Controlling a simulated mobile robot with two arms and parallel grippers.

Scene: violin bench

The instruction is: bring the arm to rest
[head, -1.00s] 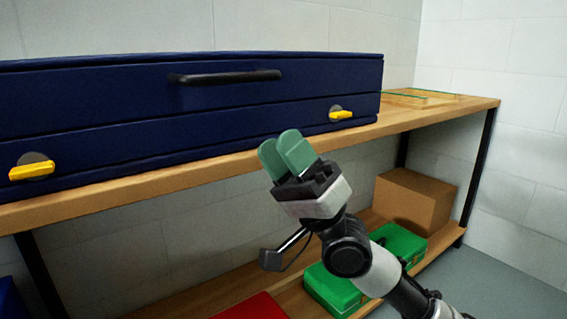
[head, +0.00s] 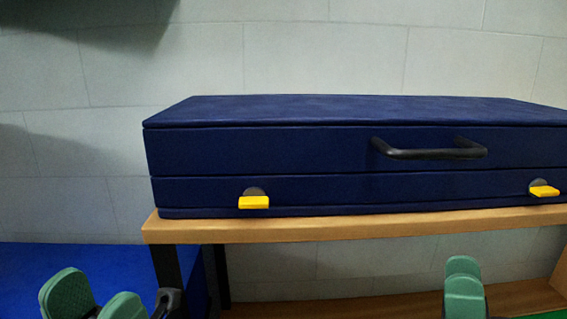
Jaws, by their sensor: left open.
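My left gripper (head: 92,300) is at the bottom left, its two green fingers apart and nothing seen between them. It is below the bench top's left end, in front of a blue surface. My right gripper (head: 464,285) is at the bottom right, below the bench top's front edge. Its green fingers overlap in this view, so I cannot tell their gap. No held object shows in it. Both wrists are mostly cut off by the bottom edge.
A closed dark blue case (head: 330,150) with a black handle (head: 430,153) and yellow latches (head: 254,202) lies on the wooden bench top (head: 330,227). A lower shelf (head: 390,306) is under it. A blue surface (head: 60,262) stands to the left.

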